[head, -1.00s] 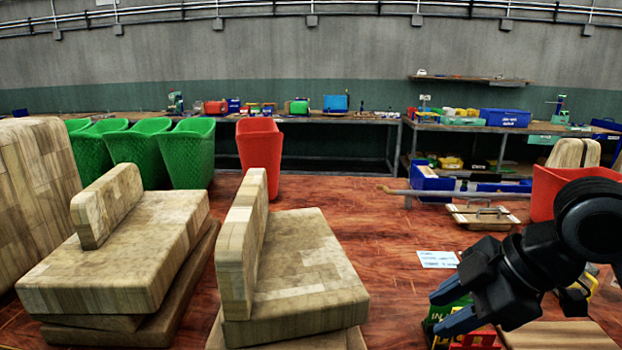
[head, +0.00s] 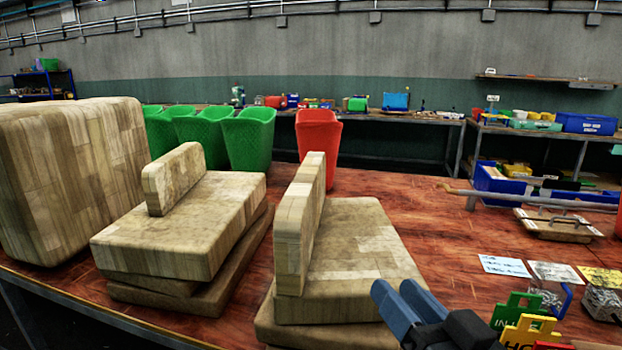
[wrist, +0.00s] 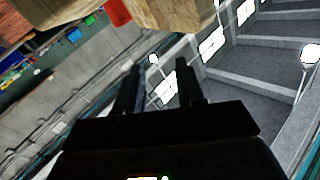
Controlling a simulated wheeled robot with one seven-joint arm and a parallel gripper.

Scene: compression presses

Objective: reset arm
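My gripper (head: 394,288) is at the lower middle right of the head view, its two blue fingers pointing up and to the left. It is beside the right edge of the nearer wooden block stack (head: 350,255); I cannot tell whether they touch. In the wrist view, the gripper (wrist: 157,70) shows two dark fingers standing apart with nothing between them. Most of my arm is out of the head view.
More wooden blocks (head: 180,230) stand at left. Green bins (head: 247,138) and a red bin (head: 319,135) are behind. Coloured signs (head: 520,312), cards (head: 505,265) and a clamped board (head: 555,225) lie at right. The red tabletop (head: 420,205) is clear in the middle.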

